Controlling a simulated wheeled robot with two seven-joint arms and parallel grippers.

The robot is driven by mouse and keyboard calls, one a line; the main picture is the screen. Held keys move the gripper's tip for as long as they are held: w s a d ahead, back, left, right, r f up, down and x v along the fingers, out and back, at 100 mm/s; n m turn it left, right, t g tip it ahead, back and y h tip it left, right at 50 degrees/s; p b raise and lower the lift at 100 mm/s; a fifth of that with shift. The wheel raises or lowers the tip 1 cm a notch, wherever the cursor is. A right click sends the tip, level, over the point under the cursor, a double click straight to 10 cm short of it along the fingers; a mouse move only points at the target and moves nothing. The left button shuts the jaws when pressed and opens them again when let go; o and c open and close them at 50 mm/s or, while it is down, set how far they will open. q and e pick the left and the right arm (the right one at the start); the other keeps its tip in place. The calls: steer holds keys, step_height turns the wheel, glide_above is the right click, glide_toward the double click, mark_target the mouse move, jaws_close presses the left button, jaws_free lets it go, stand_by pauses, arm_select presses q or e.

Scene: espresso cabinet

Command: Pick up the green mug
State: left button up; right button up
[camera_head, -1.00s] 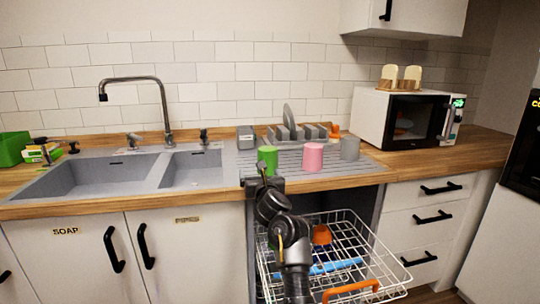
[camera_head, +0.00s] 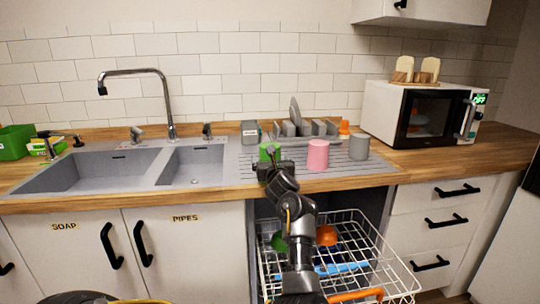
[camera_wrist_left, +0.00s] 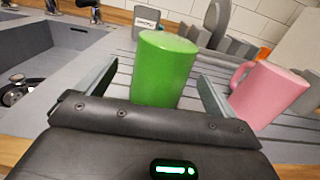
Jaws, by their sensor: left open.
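The green mug (camera_head: 268,150) stands on the ribbed drainboard (camera_head: 245,172), left of the pink mug (camera_head: 318,155). In the head view its lower part is hidden by my left gripper (camera_head: 270,166). In the left wrist view the green mug (camera_wrist_left: 163,70) stands upright in outline, with a flat face on top, between the two spread fingers of my left gripper (camera_wrist_left: 157,88). The fingers are open, with a visible gap on each side of the mug. The pink mug (camera_wrist_left: 268,93), with its handle toward the green one, stands just outside the right finger. My right gripper is not in view.
A grey mug (camera_head: 359,147) stands right of the pink one. A dish rack with plates (camera_head: 296,122) is behind. The double sink (camera_head: 195,168) lies left. Below my arm, an open dishwasher basket (camera_head: 370,245) holds orange and green items. A microwave (camera_head: 418,115) stands right.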

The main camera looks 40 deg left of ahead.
arm_select(q)
steer(key=shift+w+a, duration=0.1)
steer(key=shift+a, duration=0.05)
steer(key=p+x, duration=0.1)
steer(key=x, duration=0.4)
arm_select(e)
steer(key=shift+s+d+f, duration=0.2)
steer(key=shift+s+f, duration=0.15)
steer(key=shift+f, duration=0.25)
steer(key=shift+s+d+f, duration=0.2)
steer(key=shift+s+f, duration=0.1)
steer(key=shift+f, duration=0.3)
arm_select(q)
steer(key=shift+c, duration=0.3)
steer(key=c, duration=1.2)
